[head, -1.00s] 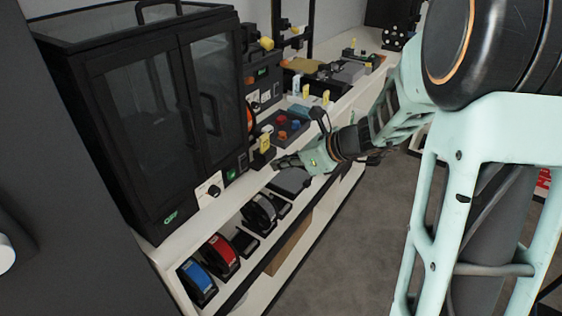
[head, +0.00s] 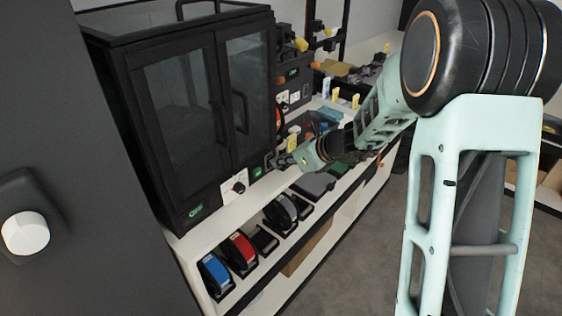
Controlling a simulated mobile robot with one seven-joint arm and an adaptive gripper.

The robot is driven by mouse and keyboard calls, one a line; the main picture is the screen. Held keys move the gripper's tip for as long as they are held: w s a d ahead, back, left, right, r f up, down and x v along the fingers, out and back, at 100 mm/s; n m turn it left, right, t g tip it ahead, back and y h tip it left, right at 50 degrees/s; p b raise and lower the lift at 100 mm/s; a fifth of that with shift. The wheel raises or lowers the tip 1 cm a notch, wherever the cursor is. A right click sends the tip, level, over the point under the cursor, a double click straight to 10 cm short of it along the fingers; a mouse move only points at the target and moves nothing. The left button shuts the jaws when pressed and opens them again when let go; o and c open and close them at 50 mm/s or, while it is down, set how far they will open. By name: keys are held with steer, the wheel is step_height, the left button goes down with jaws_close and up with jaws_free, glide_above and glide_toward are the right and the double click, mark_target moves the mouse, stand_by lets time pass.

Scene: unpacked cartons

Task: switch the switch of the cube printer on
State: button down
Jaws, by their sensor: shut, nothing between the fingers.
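The cube printer (head: 150,125) is a large black cabinet with two glass doors and a handle on top, standing on the white shelf unit. Its doors look shut. Low on its front are a white plate with a black knob (head: 238,187) and, further right, a small green-lit part (head: 257,172) that may be the switch. It is too small to tell its position. My gripper (head: 275,163) is shut and empty, just right of the green-lit part, near the printer's lower right front corner. I cannot tell whether it touches the printer.
Blue (head: 214,273) and red (head: 240,251) spools stand on the lower shelf. Smaller machines and yellow tags line the worktop (head: 185,243) behind my gripper. A grey panel with a white knob (head: 26,233) is close at left. Floor is open at lower right.

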steer(key=shift+w+a+r, duration=0.2)
steer(key=shift+a, duration=0.05)
steer(key=shift+w+a+r+p, duration=0.15)
steer(key=shift+r+p, duration=0.1)
steer(key=shift+p, duration=0.35)
steer(key=shift+f+b, duration=0.3)
steer(key=shift+r, duration=0.2)
steer(key=shift+r+p, duration=0.7)
